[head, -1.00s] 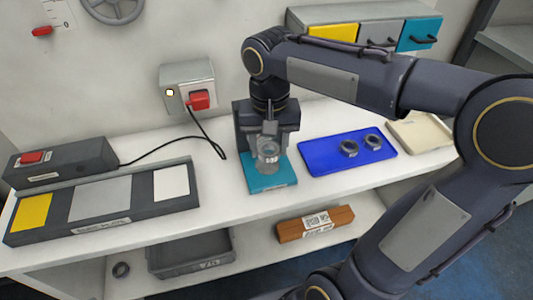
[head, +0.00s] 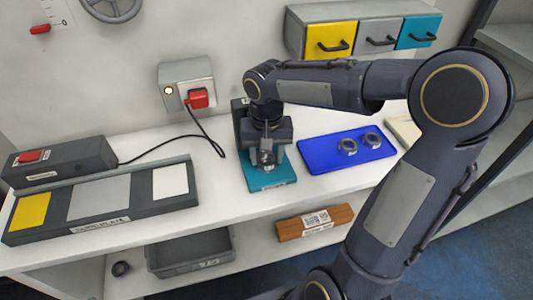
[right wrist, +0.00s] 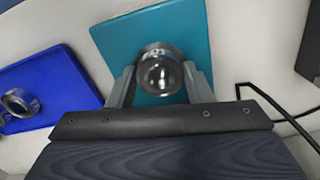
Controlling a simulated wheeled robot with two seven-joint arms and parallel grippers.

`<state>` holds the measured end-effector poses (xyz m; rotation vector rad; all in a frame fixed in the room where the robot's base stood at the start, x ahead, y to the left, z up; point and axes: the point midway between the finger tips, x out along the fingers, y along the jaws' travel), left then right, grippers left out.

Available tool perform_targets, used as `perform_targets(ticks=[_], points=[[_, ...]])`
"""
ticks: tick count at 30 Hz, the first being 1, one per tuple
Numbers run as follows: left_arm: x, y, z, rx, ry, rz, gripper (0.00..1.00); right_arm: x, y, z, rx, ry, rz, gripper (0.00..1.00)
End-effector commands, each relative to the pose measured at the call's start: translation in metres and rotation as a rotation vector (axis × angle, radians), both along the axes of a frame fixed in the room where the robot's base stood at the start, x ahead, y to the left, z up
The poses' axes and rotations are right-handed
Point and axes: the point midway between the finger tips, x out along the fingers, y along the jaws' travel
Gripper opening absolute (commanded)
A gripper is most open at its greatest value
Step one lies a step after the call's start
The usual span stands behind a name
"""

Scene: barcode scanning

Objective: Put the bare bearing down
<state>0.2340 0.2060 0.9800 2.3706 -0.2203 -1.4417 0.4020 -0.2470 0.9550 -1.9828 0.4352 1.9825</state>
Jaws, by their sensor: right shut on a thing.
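A metal bearing ring (head: 267,159) is held between the fingers of my right gripper (head: 267,152), above the teal mat (head: 268,182). In the right wrist view the bearing (right wrist: 161,72) sits between both fingers with its bore facing the camera. The teal mat (right wrist: 200,35) lies behind it. Whether the bearing touches the mat I cannot tell. Two more dark rings (head: 347,147) (head: 372,140) lie on the blue tray (head: 322,160) to the right. My left gripper is not in view.
A dark board with yellow, grey and white patches (head: 100,226) lies left on the bench. A grey box with a red plug (head: 188,85) and black cable stands behind. A grey bin (head: 190,265) and a brown box (head: 315,232) are on the lower shelf.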

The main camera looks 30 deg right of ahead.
Motion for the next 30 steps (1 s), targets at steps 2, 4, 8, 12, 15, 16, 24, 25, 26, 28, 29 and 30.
perform_targets(ticks=[2, 4, 8, 12, 15, 16, 24, 25, 26, 28, 29, 30], points=[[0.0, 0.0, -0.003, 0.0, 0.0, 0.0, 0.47, 0.0, 0.0, -0.004, 0.0, 0.0, 0.0, 0.16], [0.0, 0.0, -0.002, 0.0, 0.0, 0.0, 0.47, 0.0, 0.0, -0.003, 0.0, 0.0, 0.0, 0.51], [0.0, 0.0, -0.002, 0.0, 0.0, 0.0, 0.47, 0.0, 0.0, -0.003, 0.0, 0.0, 0.0, 0.68], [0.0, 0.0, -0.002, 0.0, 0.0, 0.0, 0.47, 0.0, 0.0, -0.003, 0.0, 0.0, 0.0, 0.68], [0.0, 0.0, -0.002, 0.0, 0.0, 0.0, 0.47, 0.0, 0.0, -0.003, 0.0, 0.0, 0.0, 0.68], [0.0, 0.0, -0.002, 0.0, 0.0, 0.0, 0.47, 0.0, 0.0, -0.002, 0.0, 0.0, 0.0, 0.68], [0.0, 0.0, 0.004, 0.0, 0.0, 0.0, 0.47, 0.001, 0.0, 0.032, 0.001, -0.006, -0.001, 0.68], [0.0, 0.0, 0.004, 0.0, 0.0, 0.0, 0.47, 0.001, 0.0, 0.039, 0.001, -0.006, -0.001, 0.68], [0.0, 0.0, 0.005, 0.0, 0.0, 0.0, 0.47, 0.001, 0.0, 0.046, 0.0, -0.005, -0.001, 0.68], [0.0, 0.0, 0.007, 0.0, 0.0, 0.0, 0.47, 0.001, 0.0, 0.062, 0.0, -0.007, 0.0, 0.68], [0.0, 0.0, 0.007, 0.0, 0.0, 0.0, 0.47, 0.001, 0.0, 0.068, 0.001, -0.006, 0.0, 0.68], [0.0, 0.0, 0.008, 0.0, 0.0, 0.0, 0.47, 0.001, 0.0, 0.077, 0.001, -0.006, 0.0, 0.68]])
